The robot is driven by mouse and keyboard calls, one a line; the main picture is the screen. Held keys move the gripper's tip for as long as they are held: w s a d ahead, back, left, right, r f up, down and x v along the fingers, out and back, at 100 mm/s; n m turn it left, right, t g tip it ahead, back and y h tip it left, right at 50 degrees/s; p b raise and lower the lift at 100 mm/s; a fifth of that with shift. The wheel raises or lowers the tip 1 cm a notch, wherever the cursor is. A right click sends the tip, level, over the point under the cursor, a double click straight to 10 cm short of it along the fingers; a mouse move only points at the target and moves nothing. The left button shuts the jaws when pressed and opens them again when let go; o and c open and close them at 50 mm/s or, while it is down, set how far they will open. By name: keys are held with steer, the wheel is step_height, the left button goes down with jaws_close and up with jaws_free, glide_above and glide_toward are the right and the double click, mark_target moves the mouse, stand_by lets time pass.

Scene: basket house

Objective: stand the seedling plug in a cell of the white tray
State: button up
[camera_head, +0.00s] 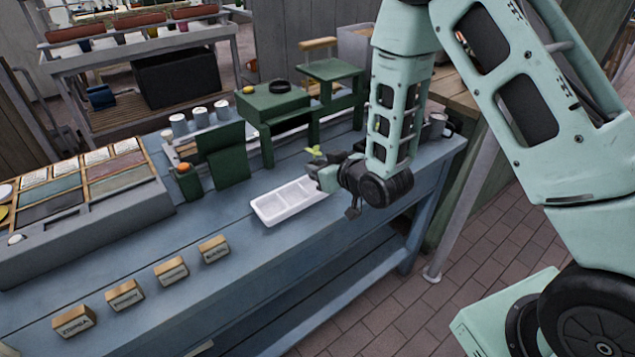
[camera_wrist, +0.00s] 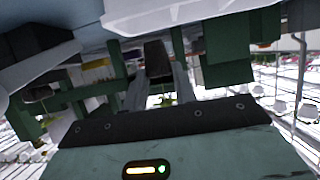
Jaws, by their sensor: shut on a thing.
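The white tray (camera_head: 262,217) lies on the blue bench, its visible cells empty. Its pale underside or edge also shows at the top of the wrist view (camera_wrist: 180,12). My gripper (camera_head: 322,176) is over the tray's right end, shut on the seedling plug. Green leaves of the seedling plug (camera_head: 313,151) stick up above the fingers in the head view. In the wrist view, the dark plug body (camera_wrist: 157,58) sits between the two grey fingertips (camera_wrist: 158,84). The fingers hide most of the plug in the head view, and I cannot tell its exact height above the tray.
Dark green stands (camera_head: 272,104) and an upright green panel (camera_head: 222,156) stand behind the tray. Wooden label blocks (camera_head: 172,271) line the bench's front left. A grey compartment box (camera_head: 88,228) is at left. Bare bench lies left of the tray.

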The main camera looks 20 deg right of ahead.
steer(key=shift+f, duration=2.15)
steer(key=shift+f, duration=0.2)
steer(key=o, duration=0.9)
steer(key=shift+o, duration=0.2)
steer(key=shift+r, duration=0.1)
